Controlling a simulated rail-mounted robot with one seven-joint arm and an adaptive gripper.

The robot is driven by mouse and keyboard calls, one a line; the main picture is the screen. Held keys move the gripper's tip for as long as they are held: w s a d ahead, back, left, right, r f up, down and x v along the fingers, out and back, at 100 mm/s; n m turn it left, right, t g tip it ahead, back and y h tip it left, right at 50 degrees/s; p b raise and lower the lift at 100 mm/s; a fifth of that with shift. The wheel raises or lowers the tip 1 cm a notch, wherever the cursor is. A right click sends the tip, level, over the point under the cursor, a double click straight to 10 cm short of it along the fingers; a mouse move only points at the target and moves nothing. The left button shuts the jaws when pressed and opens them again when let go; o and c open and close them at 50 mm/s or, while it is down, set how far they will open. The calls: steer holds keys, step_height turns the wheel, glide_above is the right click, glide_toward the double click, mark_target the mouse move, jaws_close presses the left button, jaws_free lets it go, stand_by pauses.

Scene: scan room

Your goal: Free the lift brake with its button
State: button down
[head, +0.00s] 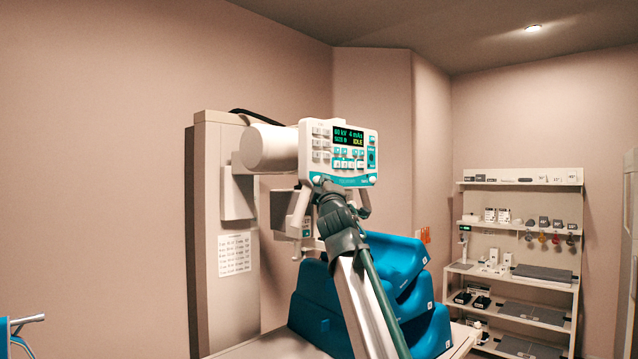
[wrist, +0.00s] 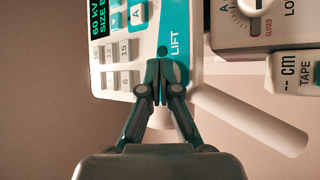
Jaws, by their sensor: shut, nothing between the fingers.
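The white and teal control head (head: 312,138) is on the horizontal arm of the column. A small round dark spot, seemingly the lift button (wrist: 162,51), is beside that word. My gripper (wrist: 160,68) is shut and empty, its fingertips just below this spot and overlapping the strip's edge. I cannot tell whether they touch the panel. In the head view my gripper (head: 324,184) is at the panel's lower left corner.
Pale handles (head: 299,210) hang below the control head. In the wrist view a grey box marked CLOSED (wrist: 230,38) and a TAPE block (wrist: 292,72) are close on the right. Blue cushions (head: 395,262) lie behind my arm. A stocked shelf (head: 520,179) stands at the right wall.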

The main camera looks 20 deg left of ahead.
steer(key=shift+a, duration=0.15)
steer(key=shift+d+r, duration=0.1)
steer(key=shift+d, duration=0.1)
stand_by(0.5)
steer(key=shift+s+d+p, duration=0.2)
steer(key=shift+d+p, duration=0.4)
steer(key=shift+p, duration=0.35)
steer(key=shift+d, duration=0.1)
steer(key=d+p, duration=0.1)
steer(key=p, duration=0.1)
steer(key=s+d+p, duration=0.1)
steer(key=d+p, duration=0.1)
steer(key=p, duration=0.1)
steer(key=d+p, duration=0.1)
steer(key=p, duration=0.1)
steer(key=shift+s+d, duration=0.25)
steer(key=shift+s, duration=0.1)
